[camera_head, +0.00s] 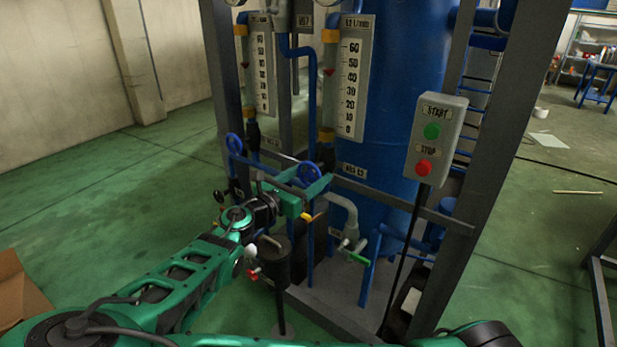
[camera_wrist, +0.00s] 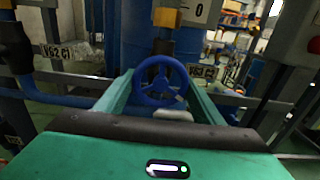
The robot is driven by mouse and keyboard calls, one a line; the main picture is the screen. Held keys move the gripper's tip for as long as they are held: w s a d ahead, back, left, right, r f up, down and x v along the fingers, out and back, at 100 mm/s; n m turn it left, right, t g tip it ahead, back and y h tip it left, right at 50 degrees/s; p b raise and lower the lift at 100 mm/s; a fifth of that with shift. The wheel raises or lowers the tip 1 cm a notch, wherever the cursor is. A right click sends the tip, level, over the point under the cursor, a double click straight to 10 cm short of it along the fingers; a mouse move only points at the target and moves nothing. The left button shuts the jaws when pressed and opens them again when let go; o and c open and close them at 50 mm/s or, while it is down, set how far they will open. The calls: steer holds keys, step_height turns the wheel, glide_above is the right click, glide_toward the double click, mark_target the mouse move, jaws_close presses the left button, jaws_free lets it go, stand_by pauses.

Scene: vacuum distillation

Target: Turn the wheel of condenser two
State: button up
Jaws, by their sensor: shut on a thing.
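A blue handwheel (camera_head: 309,172) sits below the right-hand flow scale, next to a small plate (camera_head: 355,171) whose lettering is hard to read. In the wrist view the blue wheel (camera_wrist: 161,82) stands upright between the two green fingers, with its spokes and hub showing. My gripper (camera_head: 313,183) reaches in from the lower left and is shut on this wheel; in the wrist view the fingers (camera_wrist: 162,88) lie on either side of its rim. The exact contact points are hard to see. A second blue handwheel (camera_head: 234,144) is to the left, apart from my gripper.
A pipe with a green-handled valve (camera_head: 354,257) and a red-handled valve (camera_head: 254,274) are below my gripper. A blue column (camera_head: 390,100) stands behind.

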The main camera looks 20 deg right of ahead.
steer(key=shift+w+a+m, duration=0.1)
steer(key=shift+m, duration=0.2)
steer(key=m, duration=0.2)
steer(key=shift+m, duration=0.4)
steer(key=m, duration=0.3)
steer(key=shift+w+a+m, duration=0.1)
steer(key=shift+m, duration=0.2)
steer(key=m, duration=0.6)
steer(key=shift+r, duration=0.1)
steer(key=m, duration=0.6)
steer(key=shift+r+m, duration=0.1)
steer(key=shift+m, duration=0.2)
steer(key=m, duration=0.6)
steer(key=shift+m, duration=0.4)
